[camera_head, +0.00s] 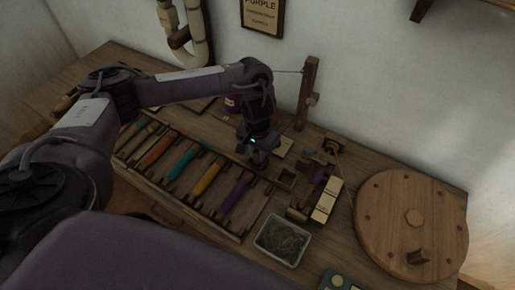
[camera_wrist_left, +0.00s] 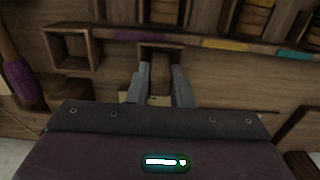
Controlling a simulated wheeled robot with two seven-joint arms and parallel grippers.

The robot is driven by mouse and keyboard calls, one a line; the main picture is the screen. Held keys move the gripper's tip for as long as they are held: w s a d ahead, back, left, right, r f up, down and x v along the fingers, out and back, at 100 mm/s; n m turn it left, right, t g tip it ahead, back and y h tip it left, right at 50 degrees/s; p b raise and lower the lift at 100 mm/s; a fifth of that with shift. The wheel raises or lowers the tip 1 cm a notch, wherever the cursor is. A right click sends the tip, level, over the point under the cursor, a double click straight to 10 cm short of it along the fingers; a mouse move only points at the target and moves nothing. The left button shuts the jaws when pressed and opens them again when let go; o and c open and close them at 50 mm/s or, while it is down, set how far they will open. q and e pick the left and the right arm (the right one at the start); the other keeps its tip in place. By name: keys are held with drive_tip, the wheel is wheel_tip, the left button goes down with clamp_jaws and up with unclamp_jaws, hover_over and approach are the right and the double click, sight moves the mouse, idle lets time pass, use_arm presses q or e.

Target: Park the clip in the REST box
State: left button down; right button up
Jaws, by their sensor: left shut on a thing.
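My left gripper (camera_head: 257,166) is low over the table, beside the right end of the spool rack. In the left wrist view its two grey fingers (camera_wrist_left: 159,90) are shut on a narrow brown wooden piece, which looks like the clip (camera_wrist_left: 160,73). In the head view the clip is too hidden and dark to make out. A small open square wooden box (camera_head: 286,178) sits just right of the gripper; a similar box shows at upper left in the left wrist view (camera_wrist_left: 52,50). I can read no REST label. My right gripper is not in view.
The rack holds orange, teal, yellow and purple (camera_head: 236,192) spools. Right of the box are a small winding device with a cream block (camera_head: 327,200) and a large round wooden disc (camera_head: 390,210). A white-rimmed tray (camera_head: 262,246) is in front. A wooden post (camera_head: 308,90) stands behind.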

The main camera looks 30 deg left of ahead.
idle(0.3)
use_arm(q)
drive_tip(key=c, duration=0.9)
unclamp_jaws()
wheel_tip(320, 180, up, 8)
drive_tip(key=p, duration=1)
drive_tip(key=shift+s+f, duration=0.1)
